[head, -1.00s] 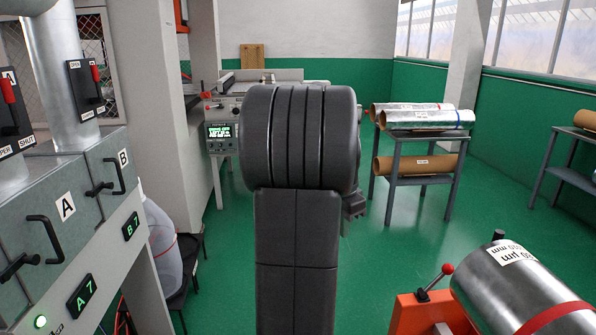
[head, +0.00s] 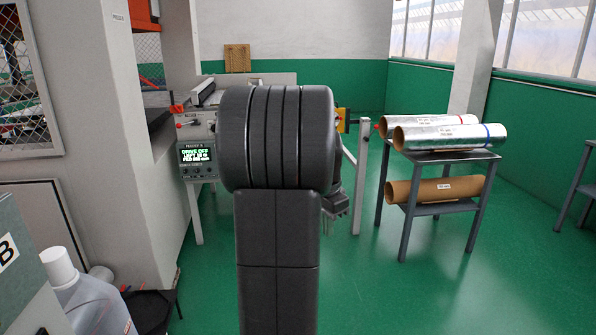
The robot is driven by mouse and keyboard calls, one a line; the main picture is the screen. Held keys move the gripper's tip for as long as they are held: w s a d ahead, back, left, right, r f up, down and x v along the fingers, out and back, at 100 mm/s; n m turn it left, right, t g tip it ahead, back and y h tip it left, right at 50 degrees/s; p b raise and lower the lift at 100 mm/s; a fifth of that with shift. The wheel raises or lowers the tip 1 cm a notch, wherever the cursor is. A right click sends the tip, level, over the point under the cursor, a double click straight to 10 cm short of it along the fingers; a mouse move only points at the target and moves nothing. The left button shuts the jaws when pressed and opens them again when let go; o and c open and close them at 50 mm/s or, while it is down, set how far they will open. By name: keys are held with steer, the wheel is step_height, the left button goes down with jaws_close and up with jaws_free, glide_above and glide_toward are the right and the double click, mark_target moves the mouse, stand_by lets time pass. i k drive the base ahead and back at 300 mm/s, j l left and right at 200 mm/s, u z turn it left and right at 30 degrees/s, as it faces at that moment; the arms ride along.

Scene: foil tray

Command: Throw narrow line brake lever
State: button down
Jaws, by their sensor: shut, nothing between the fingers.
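The machine with a green-lit display (head: 196,155) stands ahead, mostly hidden behind my own dark arm. Red parts show at its left end, including a small red-tipped control (head: 180,124). A small red knob (head: 377,127) shows right of the machine, near the left ends of the foil rolls; I cannot tell whether it is the narrow line brake lever. No label for that lever is readable. My gripper (head: 328,226) shows only in part, low on the right side of my arm. It is shut and empty, apart from the machine in the picture.
A grey rack (head: 440,157) at right holds silver foil rolls (head: 450,135) above and a brown roll (head: 435,189) below. A white-capped jug (head: 95,300) and a grey cabinet marked B (head: 15,270) are at lower left. Green floor (head: 400,295) is clear at right.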

mark_target(375, 127)
steer(key=i+z, duration=0.25)
steer(key=i, duration=0.35)
steer(key=i+z, duration=0.25)
steer(key=i, duration=0.3)
steer(key=i+j+z, duration=0.2)
steer(key=i, duration=0.4)
steer(key=i+l, duration=0.1)
steer(key=i, duration=1.5)
steer(key=i+l+u, duration=0.1)
steer(key=i, duration=0.65)
steer(key=i+l, duration=0.2)
steer(key=i, duration=0.6)
